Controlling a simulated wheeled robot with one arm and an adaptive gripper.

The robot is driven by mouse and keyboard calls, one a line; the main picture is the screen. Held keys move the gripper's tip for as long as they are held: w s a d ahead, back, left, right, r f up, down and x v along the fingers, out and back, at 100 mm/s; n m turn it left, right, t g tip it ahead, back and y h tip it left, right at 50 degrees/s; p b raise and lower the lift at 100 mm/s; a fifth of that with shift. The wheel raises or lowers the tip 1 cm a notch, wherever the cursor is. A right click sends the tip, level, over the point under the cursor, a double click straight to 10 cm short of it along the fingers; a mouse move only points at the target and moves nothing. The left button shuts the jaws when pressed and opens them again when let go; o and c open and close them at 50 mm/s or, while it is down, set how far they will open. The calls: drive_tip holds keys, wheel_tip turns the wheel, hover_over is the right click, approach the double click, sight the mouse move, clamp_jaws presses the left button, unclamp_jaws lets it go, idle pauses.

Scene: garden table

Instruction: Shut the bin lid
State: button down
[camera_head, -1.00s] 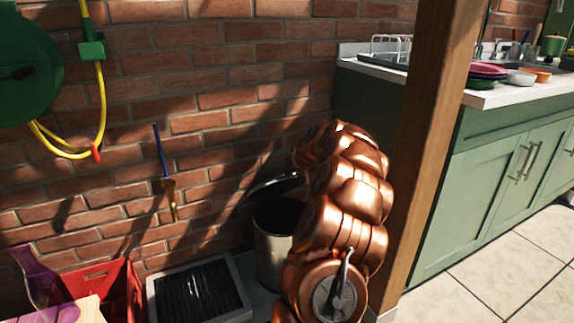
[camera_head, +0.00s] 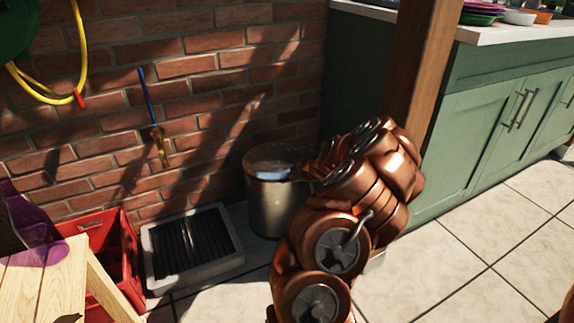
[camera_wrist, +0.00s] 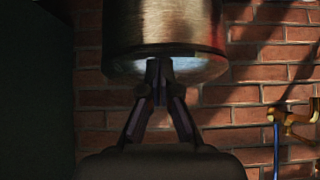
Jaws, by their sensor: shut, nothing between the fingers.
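The metal bin (camera_head: 275,205) stands against the brick wall, left of my arm. Its shiny lid (camera_head: 270,160) lies down over the top, with no dark opening showing; part of its right side is hidden by my arm. In the wrist view, which is upside down, the bin body (camera_wrist: 165,25) hangs from the top, with the pale lid (camera_wrist: 215,72) below it. My gripper (camera_wrist: 158,68) is shut and empty, its fingertips at the lid's near edge. I cannot tell whether they touch it. In the head view my gripper is largely hidden by my arm.
A grey drain tray (camera_head: 160,275) and a red crate (camera_head: 120,245) stand left of the bin, by a wooden table (camera_head: 50,285). A wooden post (camera_head: 425,70) and green cabinets (camera_head: 490,130) stand to the right. Tiled floor is clear at the lower right.

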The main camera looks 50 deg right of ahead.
wheel_tip(320, 180, down, 3)
drive_tip(key=shift+s+a+r+b, duration=0.1)
drive_tip(key=shift+s+a+b, duration=0.05)
drive_tip(key=shift+b, duration=0.2)
drive_tip(key=shift+a+f, duration=0.25)
drive_tip(key=shift+f, duration=0.05)
drive_tip(key=shift+s+a+f, duration=0.1)
drive_tip(key=shift+s+f, duration=0.05)
drive_tip(key=shift+f, duration=0.05)
wheel_tip(320, 180, up, 5)
drive_tip(key=p, duration=0.3)
drive_tip(key=s+a+f+p, duration=0.3)
drive_tip(key=s, duration=0.5)
drive_tip(key=shift+s, duration=0.35)
